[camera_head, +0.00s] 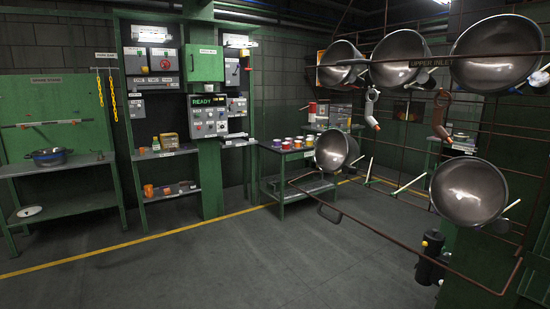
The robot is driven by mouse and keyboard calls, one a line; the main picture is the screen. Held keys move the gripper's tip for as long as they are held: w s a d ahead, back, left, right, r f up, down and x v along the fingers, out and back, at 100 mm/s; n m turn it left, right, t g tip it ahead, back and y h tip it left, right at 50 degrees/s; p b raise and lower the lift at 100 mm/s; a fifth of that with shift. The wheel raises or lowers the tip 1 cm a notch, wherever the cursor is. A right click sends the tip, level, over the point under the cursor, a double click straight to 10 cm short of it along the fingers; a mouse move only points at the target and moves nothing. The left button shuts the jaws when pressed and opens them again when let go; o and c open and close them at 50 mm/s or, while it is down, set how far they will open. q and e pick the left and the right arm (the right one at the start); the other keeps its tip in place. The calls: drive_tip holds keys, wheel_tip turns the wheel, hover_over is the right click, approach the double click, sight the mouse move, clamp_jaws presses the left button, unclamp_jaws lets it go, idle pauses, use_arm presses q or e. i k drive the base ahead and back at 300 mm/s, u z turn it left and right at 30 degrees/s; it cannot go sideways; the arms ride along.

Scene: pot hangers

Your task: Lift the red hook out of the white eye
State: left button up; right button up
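No red hook seated in a white eye can be made out with certainty. A small curved piece (372,108), pale at the top and orange-red at its lower end, hangs by the wire rack at the right. Neither of my grippers shows in the head view.
Metal pots (496,52) hang on the rack (400,217), with a bar jutting out low in front. A green table (284,150) with several cups stands behind. A bench (60,165) with a bowl (50,156) is at the left. The middle floor is clear.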

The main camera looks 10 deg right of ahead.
sight(312, 105)
drive_tip(key=z, duration=0.65)
drive_tip(key=i, duration=1.65)
drive_tip(key=z, duration=1.15)
drive_tip(key=i, duration=0.25)
drive_tip(key=u, duration=0.05)
